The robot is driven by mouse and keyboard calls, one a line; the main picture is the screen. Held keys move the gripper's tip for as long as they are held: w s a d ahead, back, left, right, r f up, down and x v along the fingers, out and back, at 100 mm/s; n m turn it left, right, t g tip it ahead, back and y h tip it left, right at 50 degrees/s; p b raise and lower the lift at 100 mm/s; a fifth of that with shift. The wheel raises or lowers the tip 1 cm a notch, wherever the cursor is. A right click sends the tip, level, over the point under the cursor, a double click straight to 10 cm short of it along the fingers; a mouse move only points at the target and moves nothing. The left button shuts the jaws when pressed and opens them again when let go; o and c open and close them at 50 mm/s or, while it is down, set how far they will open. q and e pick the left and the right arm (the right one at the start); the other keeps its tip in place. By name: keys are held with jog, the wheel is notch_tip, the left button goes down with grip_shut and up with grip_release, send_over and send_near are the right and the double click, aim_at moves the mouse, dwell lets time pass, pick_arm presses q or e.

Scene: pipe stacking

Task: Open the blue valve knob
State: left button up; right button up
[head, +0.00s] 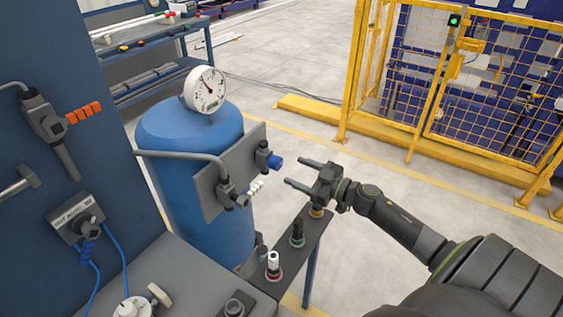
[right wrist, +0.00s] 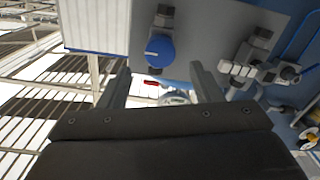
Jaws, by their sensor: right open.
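The blue valve knob (head: 276,162) sits on a dark valve body on the grey plate (head: 238,165) in front of the blue tank. In the right wrist view the blue knob (right wrist: 160,50) shows as a round face beyond the fingertips, between them and slightly left of centre. My right gripper (head: 303,174) is open and empty, just right of the knob and apart from it, with its fingers pointing left toward the plate. In the right wrist view its two fingers (right wrist: 158,82) stand apart. My left gripper is not in view.
A white valve handle (head: 256,187) is on the same plate, left of the blue knob. A blue tank (head: 190,130) with a gauge (head: 205,89) stands behind. A yellow fence (head: 440,80) is at the back right.

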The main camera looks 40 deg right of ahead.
aim_at(280, 164)
jog(key=p+x, duration=0.1)
jog(key=x, duration=0.5)
jog(key=c, duration=1)
